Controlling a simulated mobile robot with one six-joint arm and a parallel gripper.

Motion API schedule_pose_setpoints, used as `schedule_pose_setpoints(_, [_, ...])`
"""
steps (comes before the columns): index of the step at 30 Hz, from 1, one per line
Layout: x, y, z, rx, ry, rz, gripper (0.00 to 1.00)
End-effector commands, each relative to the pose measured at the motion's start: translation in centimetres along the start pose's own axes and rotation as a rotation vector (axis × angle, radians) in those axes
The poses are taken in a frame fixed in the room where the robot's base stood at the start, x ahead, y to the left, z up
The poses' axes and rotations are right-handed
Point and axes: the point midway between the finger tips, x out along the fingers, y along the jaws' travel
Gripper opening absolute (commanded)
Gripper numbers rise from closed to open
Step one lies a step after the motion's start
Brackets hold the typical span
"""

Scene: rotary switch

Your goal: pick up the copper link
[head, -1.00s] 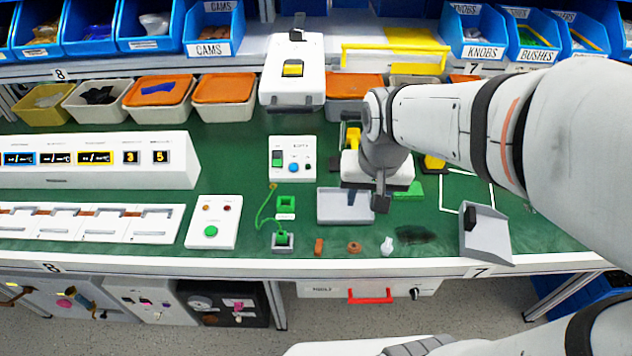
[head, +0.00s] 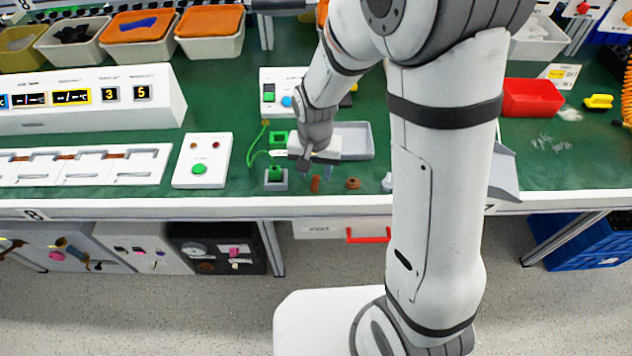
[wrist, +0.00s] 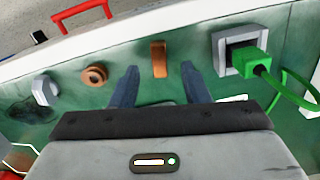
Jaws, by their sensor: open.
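The copper link, a small copper-brown bar (head: 315,184), lies on the green mat near the bench's front edge. In the wrist view the bar (wrist: 158,58) stands lengthwise just beyond and between my fingertips. My gripper (head: 315,171) is open and empty over the mat, close to the bar in the head view. In the wrist view my gripper (wrist: 159,70) has one finger on each side of the bar's line, with a gap on both sides. I cannot tell its exact height above the bar.
A green plug sits in a grey socket (wrist: 224,62) right of the bar, its green cable (wrist: 294,85) curving away. A copper ring (wrist: 94,74) and a pale hex piece (wrist: 45,90) lie left of it. A grey tray (head: 357,140) stands behind. A red drawer handle (head: 368,235) is below.

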Motion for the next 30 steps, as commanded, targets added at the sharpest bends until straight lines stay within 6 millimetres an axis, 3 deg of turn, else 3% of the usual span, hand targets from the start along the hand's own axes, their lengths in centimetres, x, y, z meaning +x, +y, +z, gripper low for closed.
schedule_pose_setpoints(6, [2.6, 0.1, 0.2, -0.001, -0.001, 0.001, 0.42])
schedule_pose_setpoints(14, [2.8, 0.0, 0.1, -0.002, 0.000, 0.000, 0.42])
schedule_pose_setpoints(30, [2.8, 0.0, 0.1, -0.003, 0.000, 0.000, 0.00])
